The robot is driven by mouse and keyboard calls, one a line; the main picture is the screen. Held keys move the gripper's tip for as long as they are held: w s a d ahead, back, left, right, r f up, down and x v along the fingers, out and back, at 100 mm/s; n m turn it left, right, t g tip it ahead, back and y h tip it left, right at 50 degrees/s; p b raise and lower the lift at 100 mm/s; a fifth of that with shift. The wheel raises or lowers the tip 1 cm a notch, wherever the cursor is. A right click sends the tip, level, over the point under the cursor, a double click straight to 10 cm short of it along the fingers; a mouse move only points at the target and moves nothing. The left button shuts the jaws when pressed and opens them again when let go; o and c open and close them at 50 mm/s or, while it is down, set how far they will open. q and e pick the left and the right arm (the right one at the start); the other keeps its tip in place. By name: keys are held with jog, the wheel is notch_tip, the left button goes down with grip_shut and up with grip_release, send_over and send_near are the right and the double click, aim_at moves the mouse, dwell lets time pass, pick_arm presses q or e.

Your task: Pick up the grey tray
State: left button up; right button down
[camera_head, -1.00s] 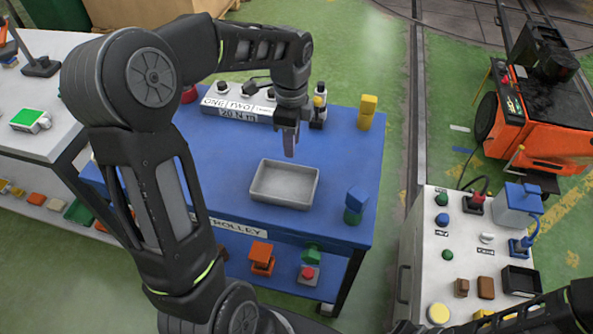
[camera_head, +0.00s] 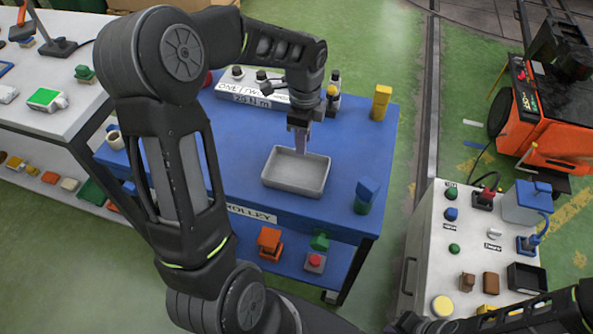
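The grey tray (camera_head: 293,187) is an empty, shallow rectangular box lying flat on the blue trolley top, near its front edge. My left arm comes over it from the left. The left gripper (camera_head: 303,150) points down at the tray's far rim, with its fingertips overlapping that rim in the picture. I see the fingers nearly edge-on, so their gap is hidden, and I cannot tell whether they touch the rim. My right arm shows only at the bottom right; its gripper is out of view.
A blue-and-green block stack (camera_head: 365,195) stands right of the tray, and yellow blocks (camera_head: 381,102) stand at the far right corner. A labelled box (camera_head: 251,98) sits behind. A grey cabinet (camera_head: 426,262) stands right of the trolley (camera_head: 235,160).

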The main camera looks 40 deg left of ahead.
aim_at(296, 171)
pick_arm(q)
notch_tip(296, 171, down, 4)
jog(key=shift+a+f+p, duration=0.1)
jog(key=shift+p, duration=0.25)
dwell(0.4)
grip_shut()
dwell(1.2)
